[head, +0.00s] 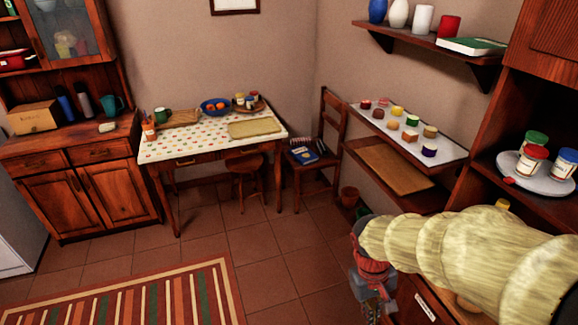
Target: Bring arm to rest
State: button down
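My arm (455,248) reaches in from the right edge in the head view. Its pale yellow, ribbed links run leftward in front of the wooden unit on the right. At the arm's left end is a dark joint, and below it hang red and grey parts that look like my gripper (374,292). They are small and partly dark, so I cannot make out the fingertips or whether they are apart. I see nothing clearly held. The lower part of the arm's end overlaps the drawer fronts behind it.
A white shelf (440,153) with small coloured items and a lazy Susan (517,175) with jars stand near the arm. A table (205,150), stool (246,176) and chair (318,165) stand farther back. The tiled floor (255,250) between them and the striped rug (130,300) is clear.

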jog(key=s+r+m+t+y, duration=0.1)
jog(key=s+r+t, duration=0.2)
jog(key=r, duration=0.5)
jog(key=s+a+r+m+t, duration=0.1)
jog(key=s+r+t, duration=0.2)
jog(key=r, duration=0.6)
jog(key=shift+s+r+t+y, duration=0.25)
jog(key=shift+s+t+y, duration=0.15)
jog(key=shift+d+m, duration=0.15)
jog(key=shift+m, duration=0.15)
